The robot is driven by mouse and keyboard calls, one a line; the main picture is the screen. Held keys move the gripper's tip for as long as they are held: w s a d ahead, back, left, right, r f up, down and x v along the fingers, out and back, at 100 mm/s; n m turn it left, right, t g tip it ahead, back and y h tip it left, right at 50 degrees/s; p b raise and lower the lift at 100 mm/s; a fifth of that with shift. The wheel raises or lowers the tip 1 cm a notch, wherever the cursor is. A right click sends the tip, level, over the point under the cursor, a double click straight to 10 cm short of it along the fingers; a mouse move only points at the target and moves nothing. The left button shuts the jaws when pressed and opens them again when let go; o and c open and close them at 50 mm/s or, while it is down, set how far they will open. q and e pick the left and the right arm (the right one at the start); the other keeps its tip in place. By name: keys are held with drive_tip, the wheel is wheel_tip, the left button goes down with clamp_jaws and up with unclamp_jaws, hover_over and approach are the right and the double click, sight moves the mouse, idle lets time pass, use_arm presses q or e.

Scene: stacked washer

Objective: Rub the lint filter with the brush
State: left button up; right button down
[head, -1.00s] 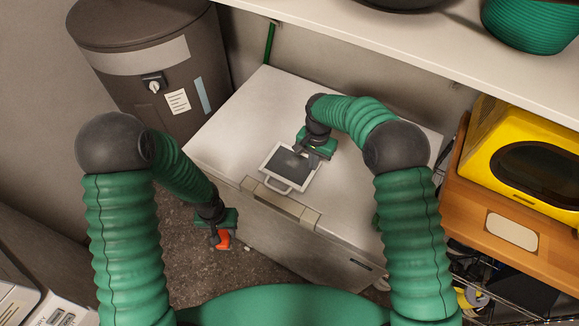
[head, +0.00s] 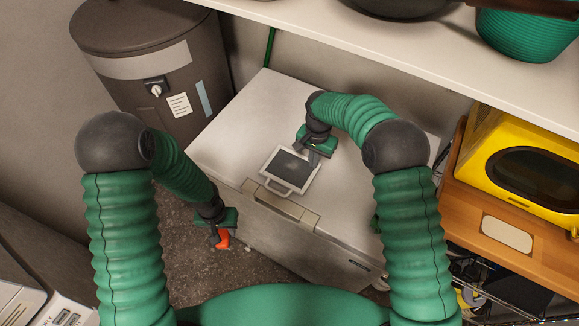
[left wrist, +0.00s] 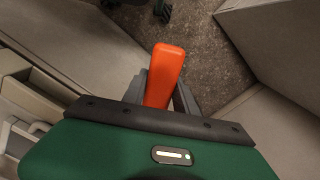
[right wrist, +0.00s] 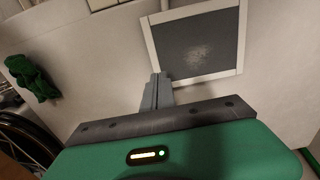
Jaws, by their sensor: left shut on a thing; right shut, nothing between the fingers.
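The lint filter (head: 287,167), a dark screen in a pale frame with a handle, lies flat on the white chest. It also shows in the right wrist view (right wrist: 200,47) with a pale lint patch at its centre. My right gripper (head: 314,158) is shut and empty at the filter's right edge; whether it touches the frame I cannot tell. My left gripper (head: 219,230) is shut on an orange object (left wrist: 165,75), probably the brush's handle, held in front of the chest over the floor. Its bristles are not visible.
The white chest (head: 240,118) has free top around the filter and a latch (head: 280,203) at its front edge. A dark cylindrical tank (head: 150,70) stands at the back left. A shelf (head: 400,55) overhangs the back. A yellow microwave (head: 530,175) stands at the right.

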drive_tip(key=shift+r+p, duration=0.55)
drive_tip(key=shift+r, duration=0.55)
